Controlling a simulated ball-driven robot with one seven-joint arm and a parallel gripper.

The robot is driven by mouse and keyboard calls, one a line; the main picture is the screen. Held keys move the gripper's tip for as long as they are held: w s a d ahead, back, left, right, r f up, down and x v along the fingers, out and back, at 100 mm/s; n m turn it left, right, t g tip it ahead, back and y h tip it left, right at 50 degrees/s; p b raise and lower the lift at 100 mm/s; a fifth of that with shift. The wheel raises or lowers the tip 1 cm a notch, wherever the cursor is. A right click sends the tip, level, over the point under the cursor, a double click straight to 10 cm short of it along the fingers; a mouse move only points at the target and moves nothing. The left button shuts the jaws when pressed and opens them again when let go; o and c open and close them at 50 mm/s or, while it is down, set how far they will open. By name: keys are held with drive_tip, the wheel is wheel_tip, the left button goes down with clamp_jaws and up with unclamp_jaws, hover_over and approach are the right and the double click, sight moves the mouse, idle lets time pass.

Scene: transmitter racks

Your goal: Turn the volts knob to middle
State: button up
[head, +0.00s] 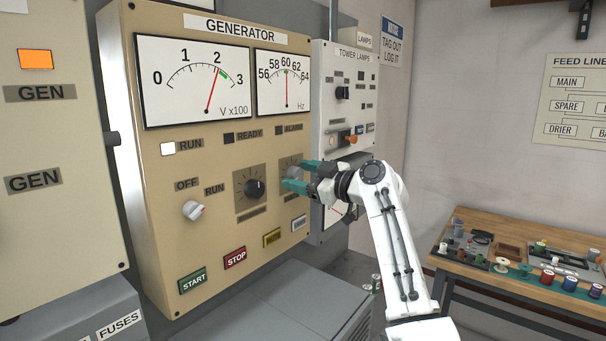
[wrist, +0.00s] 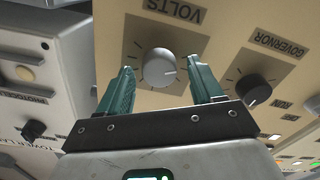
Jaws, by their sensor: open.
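The volts knob (wrist: 159,67) is round and light grey, on a tan plate under the upside-down word VOLTS in the wrist view. A thin pale mark on its face points toward the right of that view. In the head view the knob (head: 292,172) is partly hidden by my gripper. My gripper (head: 300,175) is open, its two green fingers on either side of the knob, with visible gaps in the wrist view. I cannot tell whether the fingertips reach past its face.
The black governor knob (wrist: 253,90) sits close beside one finger. The generator panel (head: 140,150) has a voltage meter (head: 195,80) reading about 2 and a Hz meter (head: 284,82) near 60. START (head: 193,280) and STOP (head: 235,258) buttons are below. A workbench (head: 520,300) stands right.

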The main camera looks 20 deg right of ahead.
drive_tip(key=shift+c, duration=0.4)
drive_tip(key=c, duration=1)
drive_tip(key=shift+m, duration=0.4)
drive_tip(key=m, duration=0.4)
drive_tip(key=shift+m, duration=0.3)
drive_tip(key=m+p, duration=0.1)
drive_tip(key=m, duration=0.5)
drive_tip(key=shift+w+d+r, duration=0.1)
drive_tip(key=shift+r, duration=0.05)
drive_tip(key=m+p, duration=0.3)
drive_tip(key=m, duration=0.3)
drive_tip(key=shift+d+m, duration=0.1)
drive_tip(key=shift+m, duration=0.3)
drive_tip(key=shift+f+m+p, duration=0.2)
drive_tip(key=shift+m+p, duration=1.3)
drive_tip(key=shift+m, duration=0.8)
